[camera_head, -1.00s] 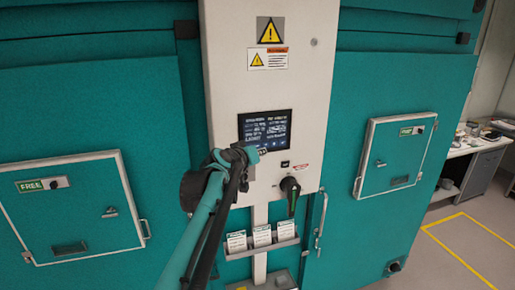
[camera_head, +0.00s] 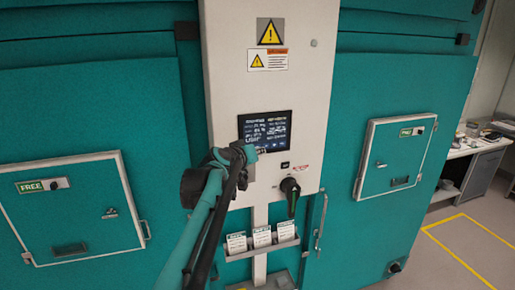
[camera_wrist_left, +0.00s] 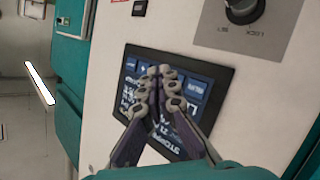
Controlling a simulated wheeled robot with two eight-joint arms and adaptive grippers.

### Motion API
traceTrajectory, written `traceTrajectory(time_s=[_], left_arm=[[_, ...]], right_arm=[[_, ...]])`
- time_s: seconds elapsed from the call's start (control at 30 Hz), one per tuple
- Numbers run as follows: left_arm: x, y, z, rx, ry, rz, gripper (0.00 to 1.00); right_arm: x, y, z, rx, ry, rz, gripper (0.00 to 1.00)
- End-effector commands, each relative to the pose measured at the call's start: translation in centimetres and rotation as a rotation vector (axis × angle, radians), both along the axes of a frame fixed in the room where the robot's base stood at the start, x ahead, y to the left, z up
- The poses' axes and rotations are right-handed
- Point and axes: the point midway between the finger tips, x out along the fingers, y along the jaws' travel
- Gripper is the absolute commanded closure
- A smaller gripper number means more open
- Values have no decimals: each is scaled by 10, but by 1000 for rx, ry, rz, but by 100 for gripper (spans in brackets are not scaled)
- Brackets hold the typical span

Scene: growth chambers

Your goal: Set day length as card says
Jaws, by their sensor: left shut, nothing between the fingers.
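A dark display panel (camera_head: 265,131) with white text sits on the white control column; its small lines are too blurred to read. My left gripper (camera_head: 252,152) is at the panel's lower left edge, shut and empty. In the left wrist view the shut fingertips (camera_wrist_left: 160,75) are in front of the screen (camera_wrist_left: 195,98), over its row of blue buttons; whether they touch cannot be told. Several white cards (camera_head: 262,236) stand in a rack below the panel, their print unreadable. My right gripper is not in view.
A black rotary knob (camera_head: 290,186) is below the panel, and it also shows in the left wrist view (camera_wrist_left: 243,8). Teal chamber doors flank the column, with a left hatch (camera_head: 80,212) marked FREE and a right hatch (camera_head: 394,156). A bench (camera_head: 480,150) stands far right.

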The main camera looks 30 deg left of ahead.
Motion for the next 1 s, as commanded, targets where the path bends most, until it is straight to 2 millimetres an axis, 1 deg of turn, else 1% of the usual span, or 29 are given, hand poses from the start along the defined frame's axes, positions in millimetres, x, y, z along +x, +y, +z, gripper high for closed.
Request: traceTrajectory(time_s=[0.6,1.0], left_arm=[[0,0,0,0,0,0,100],[5,7,0,0,0,0,100]], right_arm=[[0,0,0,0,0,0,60],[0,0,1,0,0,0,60]])
